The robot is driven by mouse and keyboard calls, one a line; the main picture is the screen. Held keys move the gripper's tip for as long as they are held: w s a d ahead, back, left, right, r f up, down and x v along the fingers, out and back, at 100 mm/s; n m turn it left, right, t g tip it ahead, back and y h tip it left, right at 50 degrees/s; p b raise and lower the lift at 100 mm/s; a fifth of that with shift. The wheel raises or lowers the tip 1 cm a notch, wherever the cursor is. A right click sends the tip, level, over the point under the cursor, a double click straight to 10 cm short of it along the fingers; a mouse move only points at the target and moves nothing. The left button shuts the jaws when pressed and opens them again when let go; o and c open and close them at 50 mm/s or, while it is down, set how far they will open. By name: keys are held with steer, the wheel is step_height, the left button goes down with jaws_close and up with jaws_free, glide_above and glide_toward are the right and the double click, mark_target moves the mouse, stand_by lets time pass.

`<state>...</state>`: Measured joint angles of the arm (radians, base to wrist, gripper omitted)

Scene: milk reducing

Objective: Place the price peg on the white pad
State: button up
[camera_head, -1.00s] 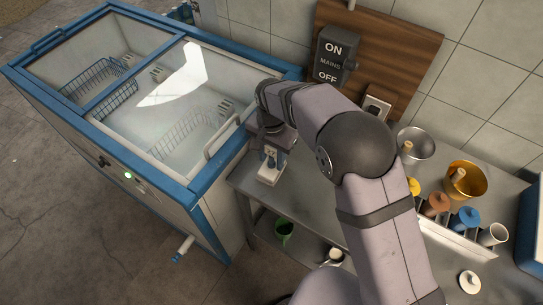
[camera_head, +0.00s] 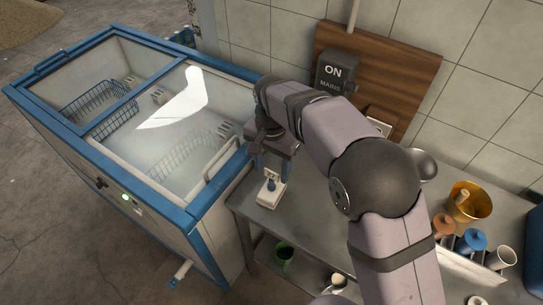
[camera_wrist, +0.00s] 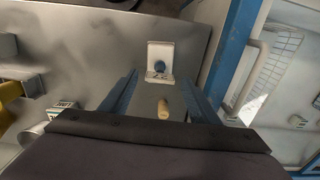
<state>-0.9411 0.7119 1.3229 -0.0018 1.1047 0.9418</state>
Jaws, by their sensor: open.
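A small white pad (camera_head: 270,197) lies on the grey metal table beside the freezer, and it also shows in the wrist view (camera_wrist: 160,50).
The blue-rimmed chest freezer (camera_head: 192,205) stands close to the left. A gold pot (camera_head: 468,203) and several coloured cups, including a blue one (camera_head: 473,239), stand at the right. A wooden board with a mains switch (camera_head: 334,75) is on the back wall. A green mug (camera_head: 284,254) is on the lower shelf.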

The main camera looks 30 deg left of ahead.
steer(key=shift+r+b, duration=0.4)
steer(key=shift+r, duration=2.55)
